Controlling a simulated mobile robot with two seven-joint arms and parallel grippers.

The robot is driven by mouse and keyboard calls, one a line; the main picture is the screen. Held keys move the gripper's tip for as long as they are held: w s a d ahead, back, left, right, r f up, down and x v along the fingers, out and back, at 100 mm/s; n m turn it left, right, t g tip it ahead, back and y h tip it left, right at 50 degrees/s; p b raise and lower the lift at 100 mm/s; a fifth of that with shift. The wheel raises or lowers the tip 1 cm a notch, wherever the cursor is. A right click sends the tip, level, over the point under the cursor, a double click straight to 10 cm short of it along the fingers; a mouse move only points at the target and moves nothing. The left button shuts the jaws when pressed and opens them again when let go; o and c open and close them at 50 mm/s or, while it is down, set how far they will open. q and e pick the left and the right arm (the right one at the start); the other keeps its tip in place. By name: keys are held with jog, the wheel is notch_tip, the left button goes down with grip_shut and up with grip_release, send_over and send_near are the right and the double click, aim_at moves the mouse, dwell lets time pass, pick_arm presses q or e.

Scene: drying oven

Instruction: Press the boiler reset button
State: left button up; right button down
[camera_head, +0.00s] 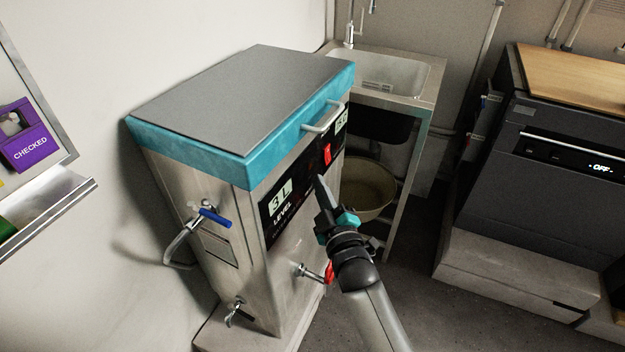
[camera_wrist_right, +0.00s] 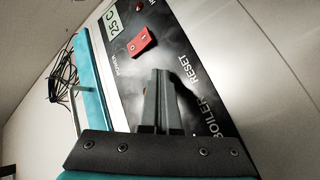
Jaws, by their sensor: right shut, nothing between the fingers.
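The boiler (camera_head: 215,255) is a steel cabinet with a teal-rimmed lid (camera_head: 240,95). Its black control panel (camera_head: 300,180) faces right and carries displays and a red power switch (camera_head: 327,153). My right gripper (camera_head: 321,180) is shut and empty, with its fingertips in front of this panel. In the right wrist view the shut fingers (camera_wrist_right: 161,75) point at the panel, beside the "BOILER RESET" lettering (camera_wrist_right: 203,98) and below the red switch (camera_wrist_right: 142,40). The reset button itself cannot be made out; the fingers may hide it. I cannot tell whether the fingertips touch the panel. My left gripper is out of view.
A lid handle (camera_head: 323,119) sticks out above the panel. A red-handled tap (camera_head: 328,273) lies close to my right wrist. A blue-handled tap (camera_head: 214,216) is on the left side. A sink (camera_head: 385,72) and a dark oven-like appliance (camera_head: 560,180) stand behind and right.

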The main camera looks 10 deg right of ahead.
jog(key=shift+w+a+r, duration=0.1)
jog(key=shift+a, duration=0.05)
dwell(0.3)
jog(key=shift+s+d+p, duration=0.55)
jog(key=shift+s+d, duration=0.05)
jog(key=shift+d, duration=0.15)
jog(key=s+d+p, duration=0.1)
jog(key=d, duration=0.1)
jog(key=s+d+p, duration=0.1)
jog(key=s+d, duration=0.1)
dwell(0.8)
